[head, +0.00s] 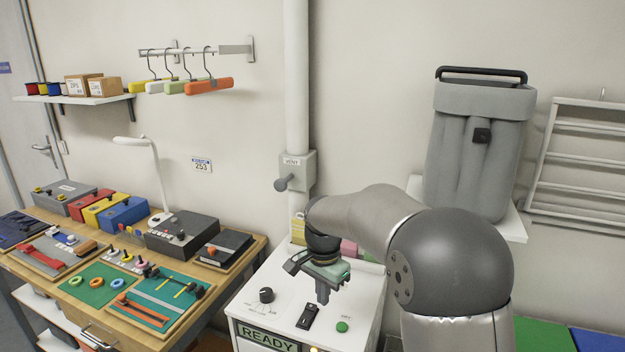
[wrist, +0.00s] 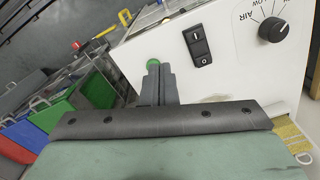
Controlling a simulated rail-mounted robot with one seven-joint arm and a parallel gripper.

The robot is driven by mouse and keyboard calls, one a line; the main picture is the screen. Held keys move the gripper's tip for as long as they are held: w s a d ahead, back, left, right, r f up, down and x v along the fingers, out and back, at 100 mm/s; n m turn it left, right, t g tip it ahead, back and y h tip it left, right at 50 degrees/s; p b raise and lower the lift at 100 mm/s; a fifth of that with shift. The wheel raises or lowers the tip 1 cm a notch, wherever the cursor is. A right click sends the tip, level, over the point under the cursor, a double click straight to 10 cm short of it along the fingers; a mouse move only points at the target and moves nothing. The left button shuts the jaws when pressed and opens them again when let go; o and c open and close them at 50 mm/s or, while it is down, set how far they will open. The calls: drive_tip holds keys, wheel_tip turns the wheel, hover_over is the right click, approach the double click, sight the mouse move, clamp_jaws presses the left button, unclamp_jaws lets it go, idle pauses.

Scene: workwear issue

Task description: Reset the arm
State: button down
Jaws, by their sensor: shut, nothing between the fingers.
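My arm reaches in from the right in the head view. My gripper (head: 323,294) points down above the white machine's top panel, near a black rocker switch (head: 308,316). The gripper is shut and its fingers are together with nothing between them. In the wrist view the closed fingers (wrist: 152,82) show at the centre, with a green button (wrist: 153,63) partly behind their tips. I cannot tell whether the fingertips touch the panel.
The white machine (head: 358,312) carries a black knob (head: 266,295), a green button (head: 342,327) and a READY sign. A wooden table (head: 232,281) with boxes and tool boards stands at left. A grey bag (head: 462,170) sits on a wall shelf behind my arm. Hangers (head: 208,87) hang upper left.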

drive_tip(key=s+d+r+n, duration=0.2)
drive_tip(key=s+d, duration=0.2)
drive_tip(key=s, duration=0.3)
drive_tip(key=s+d+r+n, duration=0.2)
drive_tip(key=s+d, duration=0.3)
drive_tip(key=s, duration=0.3)
drive_tip(key=s+d+f+n, duration=0.1)
drive_tip(key=s+d+n, duration=0.1)
drive_tip(key=s, duration=0.5)
drive_tip(key=s+d+f+n, duration=0.1)
drive_tip(key=s+f+n, duration=0.1)
drive_tip(key=s, duration=0.5)
drive_tip(key=shift+s+d+f+t, duration=0.2)
drive_tip(key=shift+d+t, duration=0.2)
